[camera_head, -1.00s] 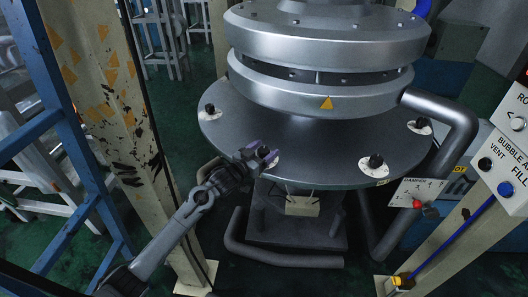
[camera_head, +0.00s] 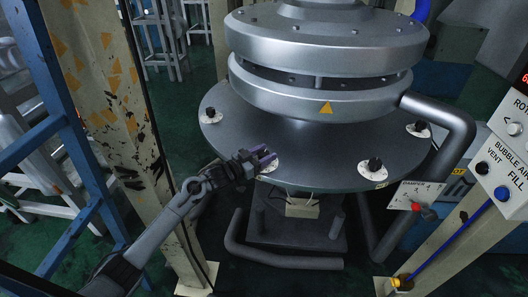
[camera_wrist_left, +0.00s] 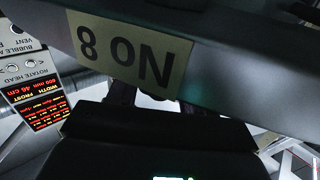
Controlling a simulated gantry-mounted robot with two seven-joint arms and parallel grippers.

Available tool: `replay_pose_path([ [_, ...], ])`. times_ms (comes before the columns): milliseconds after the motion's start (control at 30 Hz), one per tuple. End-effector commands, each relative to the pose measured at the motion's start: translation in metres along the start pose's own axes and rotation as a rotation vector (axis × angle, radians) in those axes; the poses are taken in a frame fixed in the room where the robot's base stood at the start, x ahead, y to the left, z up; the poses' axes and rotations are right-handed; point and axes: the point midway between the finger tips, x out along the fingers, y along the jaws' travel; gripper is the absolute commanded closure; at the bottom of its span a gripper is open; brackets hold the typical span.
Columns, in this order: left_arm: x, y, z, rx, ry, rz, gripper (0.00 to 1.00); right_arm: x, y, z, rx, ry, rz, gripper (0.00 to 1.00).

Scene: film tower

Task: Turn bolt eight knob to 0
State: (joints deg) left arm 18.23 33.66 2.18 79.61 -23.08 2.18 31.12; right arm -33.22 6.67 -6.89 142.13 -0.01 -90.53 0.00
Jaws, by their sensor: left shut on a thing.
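My left gripper (camera_head: 264,156) is at the front rim of the round grey plate (camera_head: 310,178), shut on the bolt eight knob. The fingers hide the knob and its pointer, so I cannot read its setting. Part of its white dial (camera_head: 271,167) shows beside the fingertips. In the left wrist view, a beige label (camera_wrist_left: 130,48) reads "No 8" upside down on the rim above the gripper's dark fingers (camera_wrist_left: 150,100). My right gripper is not in view.
Similar black knobs on white dials sit at the plate's left (camera_head: 210,114), front right (camera_head: 374,165) and far right (camera_head: 420,127). A beige post (camera_head: 125,110) stands left of the plate. A control panel (camera_head: 506,165) and a damper sign (camera_head: 416,194) are at right.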

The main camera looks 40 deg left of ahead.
Motion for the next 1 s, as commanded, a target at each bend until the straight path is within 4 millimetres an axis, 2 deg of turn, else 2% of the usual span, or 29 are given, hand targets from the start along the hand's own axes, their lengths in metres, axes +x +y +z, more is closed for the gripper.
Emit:
replay_pose_path([
  [200,0.0001,-0.0010,0.0007,0.001,0.005,0.162,0.80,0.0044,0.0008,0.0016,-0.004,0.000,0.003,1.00],
  [567,-0.0007,0.0001,0.0001,-0.004,0.006,0.188,0.80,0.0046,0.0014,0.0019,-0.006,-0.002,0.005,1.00],
  [600,-0.0007,0.0002,0.0001,-0.004,0.006,0.188,0.45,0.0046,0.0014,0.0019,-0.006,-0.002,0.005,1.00],
  [700,-0.0007,0.0001,0.0001,-0.004,0.006,0.187,0.30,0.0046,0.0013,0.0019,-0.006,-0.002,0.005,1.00],
  [1000,-0.0013,-0.0001,0.0002,-0.003,0.006,0.187,0.29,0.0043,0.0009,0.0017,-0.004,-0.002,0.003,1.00],
])
